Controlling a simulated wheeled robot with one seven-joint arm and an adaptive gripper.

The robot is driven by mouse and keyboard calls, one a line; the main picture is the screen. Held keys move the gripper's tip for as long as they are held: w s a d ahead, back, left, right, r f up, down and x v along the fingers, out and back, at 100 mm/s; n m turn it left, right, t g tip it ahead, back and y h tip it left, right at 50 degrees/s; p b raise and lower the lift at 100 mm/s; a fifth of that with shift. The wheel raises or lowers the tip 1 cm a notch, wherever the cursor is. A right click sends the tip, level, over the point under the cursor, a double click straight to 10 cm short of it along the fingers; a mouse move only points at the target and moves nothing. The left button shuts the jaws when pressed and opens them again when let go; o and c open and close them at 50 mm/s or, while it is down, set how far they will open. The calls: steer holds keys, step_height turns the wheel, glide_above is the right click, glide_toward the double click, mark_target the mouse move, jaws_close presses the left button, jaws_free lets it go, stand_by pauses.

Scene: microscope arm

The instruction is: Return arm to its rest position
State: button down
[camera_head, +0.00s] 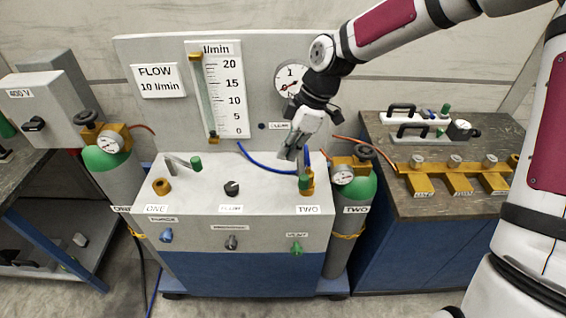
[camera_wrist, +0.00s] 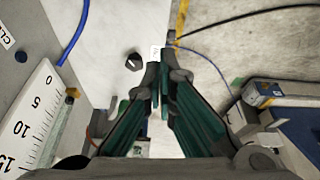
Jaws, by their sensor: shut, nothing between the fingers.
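My gripper (camera_head: 291,154) is shut and empty. In the head view it points down above the right half of the grey-topped console (camera_head: 262,195), close to the brass fitting with a green top (camera_head: 305,182) by the TWO label. My own white and dark red arm reaches in from the upper right. In the wrist view the closed fingertips (camera_wrist: 160,72) meet near the middle, with a black knob (camera_wrist: 134,62) just to their left. Whether the fingers touch anything on the console cannot be told.
A flow panel (camera_head: 160,110) with a scale and round gauge (camera_head: 291,80) stands behind the console. Gas cylinders (camera_head: 112,165) flank it. A bench with a brass manifold (camera_head: 455,180) is at right. A 400 V box (camera_head: 42,110) is at left. A blue hose (camera_head: 262,165) crosses the console's back.

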steer(key=s+d+r+m+t+h, duration=0.2)
steer(key=s+d+r+m, duration=0.5)
steer(key=s+r+m, duration=0.2)
steer(key=s+d+r+m+t+h, duration=0.1)
steer(key=s+d+r+m+t, duration=0.2)
steer(key=s, duration=1.1)
steer(key=shift+s+d+r+m+t+h+b, duration=0.2)
steer(key=shift+d+r+m+t+h+b, duration=0.15)
steer(key=shift+d+r+m, duration=2.2)
steer(key=shift+a+r+m, duration=0.55)
steer(key=shift+a+r, duration=0.15)
steer(key=shift+r, duration=0.05)
